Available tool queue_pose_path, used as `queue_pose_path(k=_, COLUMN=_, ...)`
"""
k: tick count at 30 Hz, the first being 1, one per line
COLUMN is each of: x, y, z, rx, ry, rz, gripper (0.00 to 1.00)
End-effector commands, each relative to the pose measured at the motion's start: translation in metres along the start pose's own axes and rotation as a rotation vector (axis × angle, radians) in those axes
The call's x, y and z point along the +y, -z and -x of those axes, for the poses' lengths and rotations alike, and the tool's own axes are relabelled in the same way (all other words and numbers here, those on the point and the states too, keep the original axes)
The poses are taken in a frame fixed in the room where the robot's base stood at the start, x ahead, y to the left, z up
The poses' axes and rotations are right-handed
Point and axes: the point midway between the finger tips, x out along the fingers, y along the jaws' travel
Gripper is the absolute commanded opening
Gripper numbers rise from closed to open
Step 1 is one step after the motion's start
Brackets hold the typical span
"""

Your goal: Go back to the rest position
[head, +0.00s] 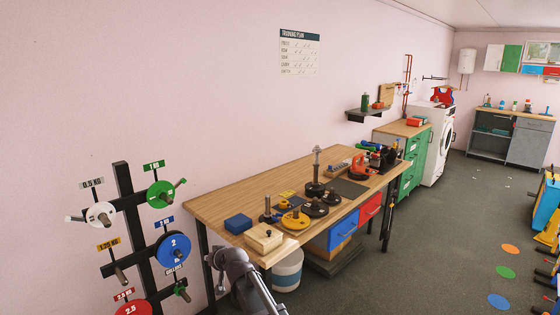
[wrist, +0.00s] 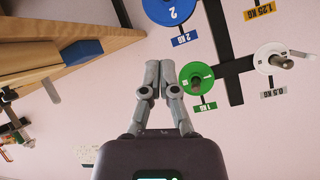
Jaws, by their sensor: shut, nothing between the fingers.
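My gripper (wrist: 160,66) shows in the wrist view with its two fingers side by side, shut and empty. Behind the fingers in that picture are the pink wall and the weight rack, with a green plate (wrist: 197,78) just right of the fingertips. Nothing touches the fingers. In the head view a grey part of my arm (head: 243,275) rises at the bottom, in front of the near end of the workbench; I cannot make out the fingers there.
The wooden workbench (head: 230,206) bears black and yellow weight plates, a blue block (head: 238,223) and a wooden block (head: 263,238). The weight rack (head: 126,205) with coloured plates stands at the left. Open grey floor (head: 430,240) lies to the right.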

Motion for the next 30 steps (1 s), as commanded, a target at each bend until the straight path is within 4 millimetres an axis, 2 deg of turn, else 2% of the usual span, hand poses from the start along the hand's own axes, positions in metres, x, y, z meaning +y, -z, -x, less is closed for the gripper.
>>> queue_pose_path(k=1, x=0.021, y=-0.01, z=0.019, rx=-0.043, ry=-0.028, rz=-0.004, gripper=0.0)
queue_pose_path(k=6, x=0.079, y=-0.045, z=0.067, rx=-0.197, ry=-0.117, rz=-0.025, gripper=0.0)
queue_pose_path(k=11, x=0.128, y=-0.08, z=0.12, rx=-0.346, ry=-0.206, rz=-0.063, gripper=0.0)
queue_pose_path(k=15, x=0.165, y=-0.113, z=0.171, rx=-0.477, ry=-0.286, rz=-0.11, gripper=0.0)
queue_pose_path(k=21, x=0.205, y=-0.159, z=0.249, rx=-0.662, ry=-0.403, rz=-0.199, gripper=0.0)
queue_pose_path(k=24, x=0.218, y=-0.18, z=0.286, rx=-0.746, ry=-0.455, rz=-0.249, gripper=0.0)
queue_pose_path(k=27, x=0.226, y=-0.196, z=0.315, rx=-0.813, ry=-0.495, rz=-0.29, gripper=0.0)
queue_pose_path(k=30, x=0.231, y=-0.206, z=0.335, rx=-0.857, ry=-0.522, rz=-0.321, gripper=0.0)
